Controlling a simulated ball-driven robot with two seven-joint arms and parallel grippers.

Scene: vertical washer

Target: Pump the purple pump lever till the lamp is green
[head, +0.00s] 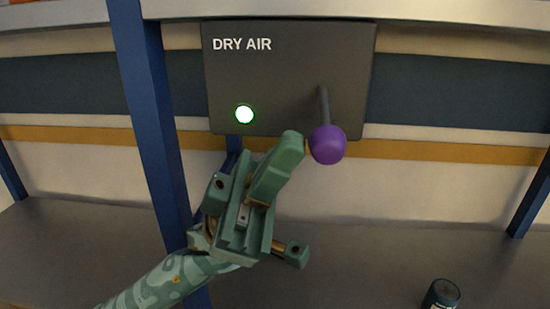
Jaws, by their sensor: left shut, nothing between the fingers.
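The pump lever (328,143) has a purple knob on a dark rod that comes out of the right part of a dark panel marked DRY AIR (285,60). The lamp (244,114) at the panel's lower left is lit, with a white centre and a green rim. My left gripper (293,143) is shut and empty, its fingertips just left of the purple knob. I cannot tell whether they touch it. My right gripper is not in view.
A blue upright post (148,110) stands left of the panel, behind my left arm. A dark cylindrical container (441,296) stands on the grey surface (370,250) at the lower right. The surface between is clear.

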